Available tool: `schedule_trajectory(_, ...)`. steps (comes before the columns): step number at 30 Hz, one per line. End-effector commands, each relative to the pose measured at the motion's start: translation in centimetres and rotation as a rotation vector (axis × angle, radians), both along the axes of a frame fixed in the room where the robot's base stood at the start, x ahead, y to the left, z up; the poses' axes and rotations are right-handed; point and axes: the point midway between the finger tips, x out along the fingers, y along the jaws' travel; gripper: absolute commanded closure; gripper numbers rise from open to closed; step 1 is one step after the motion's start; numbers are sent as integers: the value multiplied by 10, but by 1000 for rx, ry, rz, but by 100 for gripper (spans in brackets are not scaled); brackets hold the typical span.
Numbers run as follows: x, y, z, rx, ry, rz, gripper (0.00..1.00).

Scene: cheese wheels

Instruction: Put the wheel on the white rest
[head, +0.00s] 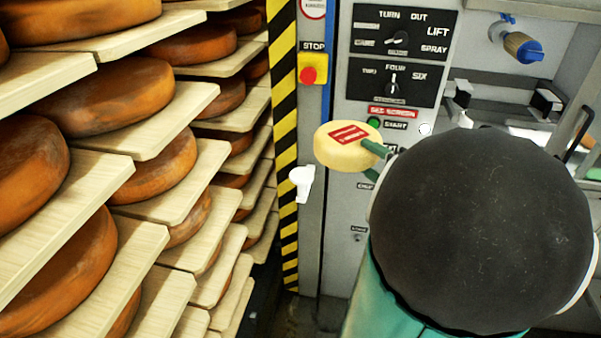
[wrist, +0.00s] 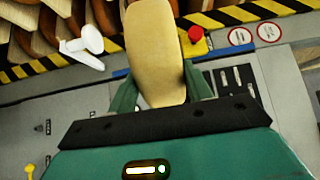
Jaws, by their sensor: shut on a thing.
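The wheel (head: 342,150) is small, pale yellow, with a red mark on its top face. It is in the middle of the head view, in front of the machine panel. My gripper (wrist: 160,98) is shut on it; the wrist view shows the wheel (wrist: 154,45) edge-on between the two green fingers. The white rest (head: 302,182) is a small white bracket by the striped post, left of and a little below the wheel in the head view. It also shows at the upper left of the wrist view (wrist: 88,42), apart from the wheel.
Wooden shelves (head: 190,170) with large orange cheese wheels fill the left side. A yellow-and-black striped post (head: 284,120) stands beside them. A red stop button (head: 309,75) sits above the rest. The control panel (head: 395,60) with knobs is behind the wheel. My dark arm link covers the lower right.

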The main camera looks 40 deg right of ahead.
Motion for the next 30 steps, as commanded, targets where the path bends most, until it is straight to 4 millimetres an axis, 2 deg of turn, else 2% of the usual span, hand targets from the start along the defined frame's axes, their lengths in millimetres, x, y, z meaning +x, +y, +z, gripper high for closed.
schedule_trajectory(5,11,0,-4,1,-3,1,100)
schedule_trajectory(17,84,13,-38,2,-3,4,100)
schedule_trajectory(24,117,19,-74,2,-3,3,100)
schedule_trajectory(30,131,21,-90,-1,-5,1,100)
